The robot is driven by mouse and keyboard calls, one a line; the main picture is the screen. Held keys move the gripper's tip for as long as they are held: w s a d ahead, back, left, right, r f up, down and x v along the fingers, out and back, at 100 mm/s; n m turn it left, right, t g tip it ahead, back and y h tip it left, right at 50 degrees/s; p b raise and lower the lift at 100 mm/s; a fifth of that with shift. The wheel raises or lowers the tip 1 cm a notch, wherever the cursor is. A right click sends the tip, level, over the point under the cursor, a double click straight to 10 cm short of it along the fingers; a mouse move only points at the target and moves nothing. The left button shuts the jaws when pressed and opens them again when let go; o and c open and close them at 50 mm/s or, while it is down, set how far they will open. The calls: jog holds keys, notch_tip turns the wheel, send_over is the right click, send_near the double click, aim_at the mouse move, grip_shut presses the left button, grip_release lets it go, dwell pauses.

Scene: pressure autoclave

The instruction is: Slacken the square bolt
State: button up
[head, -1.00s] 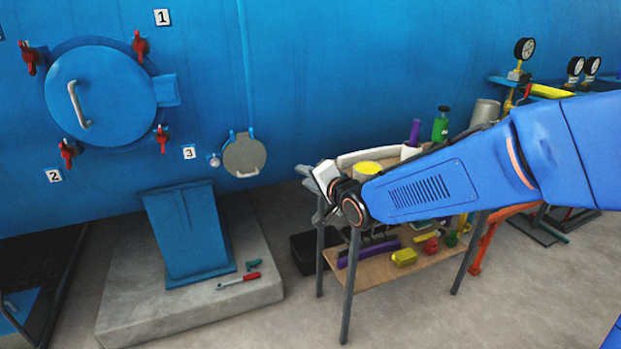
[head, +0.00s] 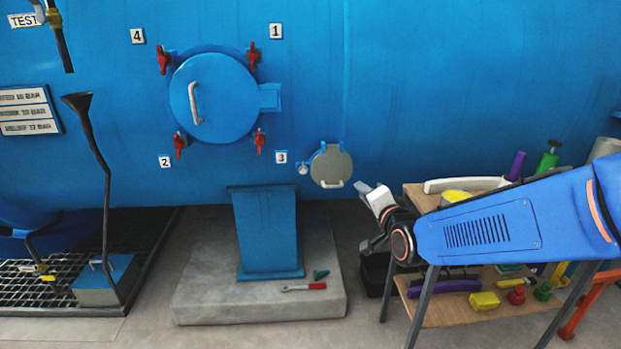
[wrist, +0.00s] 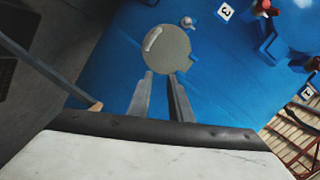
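My gripper (head: 364,216) hangs in front of the blue tank wall, left of the wooden table. In the wrist view its two fingers (wrist: 160,75) are apart with nothing between them. Beyond the fingertips is a small round grey cover (wrist: 167,50) with a pale handle. The cover also shows in the head view (head: 331,167), low on the wall. A small silver fitting (head: 303,169) sits at the cover's left; it shows in the wrist view (wrist: 187,22) too. It is too small to tell whether it is the square bolt. No square bolt head is clearly visible.
A large round blue door (head: 213,98) with several red clamps is on the wall. A blue pedestal (head: 266,232) stands on a concrete slab, with a red-handled tool (head: 304,287) lying beside it. The wooden table (head: 412,205) holds loose items. A black funnel pipe (head: 104,190) stands left.

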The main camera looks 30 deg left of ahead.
jog(key=s+a+n+t, duration=0.1)
jog(key=s+a, duration=0.3)
jog(key=a, duration=0.4)
jog(key=t+h, duration=0.1)
jog(key=t, duration=0.1)
send_near(303, 173)
jog(key=shift+n, duration=0.3)
jog(key=x, duration=0.8)
grip_shut()
